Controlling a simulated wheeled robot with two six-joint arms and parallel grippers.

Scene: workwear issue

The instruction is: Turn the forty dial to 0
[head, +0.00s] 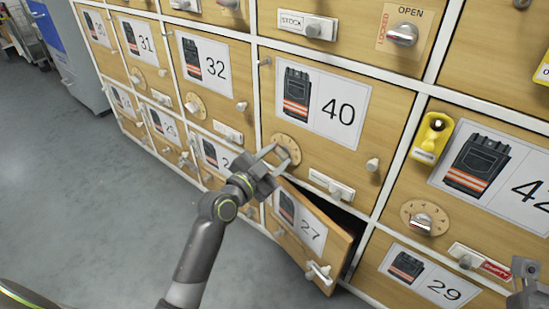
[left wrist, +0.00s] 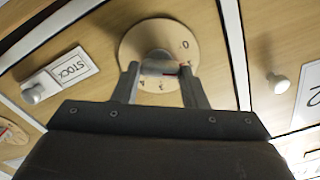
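The forty dial (head: 276,140) is a round wooden plate with a grey knob, at the lower left of the door labelled 40 (head: 335,115). My left gripper (head: 282,156) is at this dial. In the left wrist view the knob (left wrist: 160,67) sits between the two fingertips, which appear to touch its ends. A short red mark shows by the right fingertip. The figure 0 stands on the dial plate (left wrist: 185,44), up and right of the knob; other figures are partly hidden by the fingers. My right gripper (head: 526,272) is at the lower right edge, partly cut off.
Door 27 (head: 318,235) hangs partly open just below the dial. A STOCK slider (head: 331,185) is right of the dial; a small round knob (head: 372,164) is farther right. A yellow fitting (head: 432,138) juts out by door 42. Open grey floor (head: 110,210) lies at left.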

